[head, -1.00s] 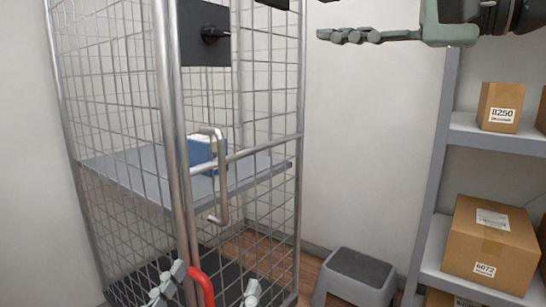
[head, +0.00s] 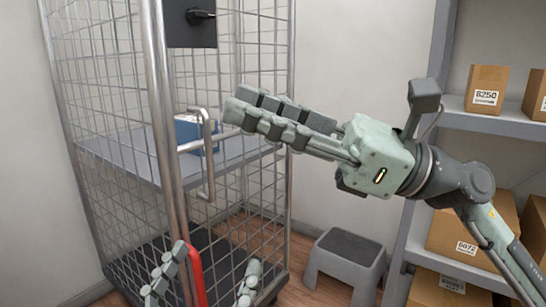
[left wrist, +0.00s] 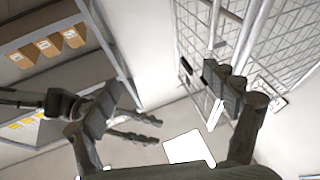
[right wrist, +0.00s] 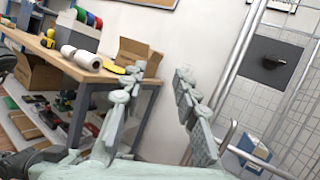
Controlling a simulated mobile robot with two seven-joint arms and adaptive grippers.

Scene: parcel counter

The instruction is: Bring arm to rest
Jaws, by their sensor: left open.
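My right gripper (head: 237,100) reaches in from the right in the head view, its fingers pointing left in front of the cage door's upright handle (head: 209,165). In the right wrist view its two fingers (right wrist: 160,75) stand apart with nothing between them. My left gripper (head: 212,260) is low in the head view, in front of the lower cage, its fingers spread on either side of a red bar (head: 196,270). In the left wrist view its fingers (left wrist: 160,85) are wide apart and nothing is held. I cannot tell whether it touches the cage.
The wire-mesh roll cage (head: 157,75) holds a blue box (head: 188,133) on its grey shelf. A grey step stool (head: 346,262) stands right of it. Shelving (head: 500,122) with cartons is at the right. The right wrist view shows a packing table (right wrist: 95,72).

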